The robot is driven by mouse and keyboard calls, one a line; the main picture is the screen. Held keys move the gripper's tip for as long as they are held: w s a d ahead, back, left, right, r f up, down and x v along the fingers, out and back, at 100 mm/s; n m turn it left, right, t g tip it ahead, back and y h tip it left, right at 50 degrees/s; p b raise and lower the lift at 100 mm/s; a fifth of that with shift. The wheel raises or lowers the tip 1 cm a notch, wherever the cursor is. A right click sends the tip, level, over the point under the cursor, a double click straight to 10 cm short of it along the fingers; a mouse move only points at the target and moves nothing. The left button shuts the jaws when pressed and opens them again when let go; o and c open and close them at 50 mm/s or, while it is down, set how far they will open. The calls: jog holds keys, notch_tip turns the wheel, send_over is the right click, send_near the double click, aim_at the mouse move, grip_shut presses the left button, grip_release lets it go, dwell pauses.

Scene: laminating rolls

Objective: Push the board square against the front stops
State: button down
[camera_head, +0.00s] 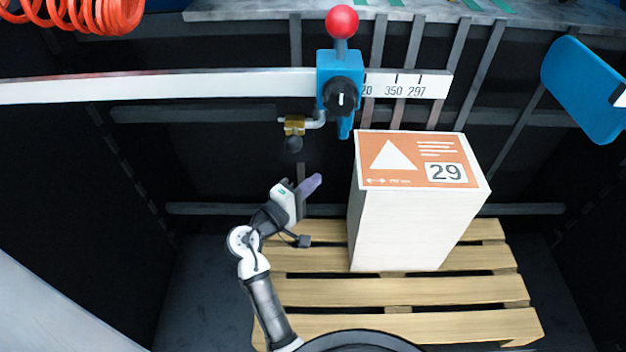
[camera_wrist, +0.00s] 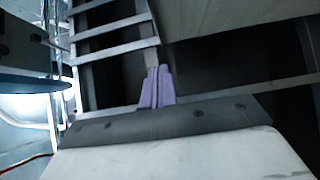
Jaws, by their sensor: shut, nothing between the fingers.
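The board (camera_head: 400,177), orange with a white triangle and the number 29, tops a tall white stack (camera_head: 405,230) on a wooden pallet. My gripper (camera_head: 314,182) is left of the stack with its purple fingers together and empty, apart from the board in the picture. The fingers (camera_wrist: 157,88) also show in the wrist view, pressed together. Dark upright bars (camera_head: 412,60) stand behind the board, beyond the scale rail. I cannot tell for sure which parts are the front stops, or whether the board touches them.
A white scale rail (camera_head: 200,86) crosses behind the stack, with a blue clamp (camera_head: 340,75) and red-knobbed lever on it. A brass fitting (camera_head: 294,126) hangs below the rail. A blue panel (camera_head: 585,85) is at right. Pallet slats (camera_head: 400,292) lie bare in front.

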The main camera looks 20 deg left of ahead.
jog(key=w+d+p, duration=0.2)
jog(key=w+d, duration=0.3)
jog(key=w, duration=0.3)
jog(key=shift+d+p, duration=0.3)
jog(key=shift+d, duration=0.05)
jog(key=shift+w+d, duration=0.4)
jog(key=shift+d, duration=0.45)
jog(key=shift+a, duration=0.1)
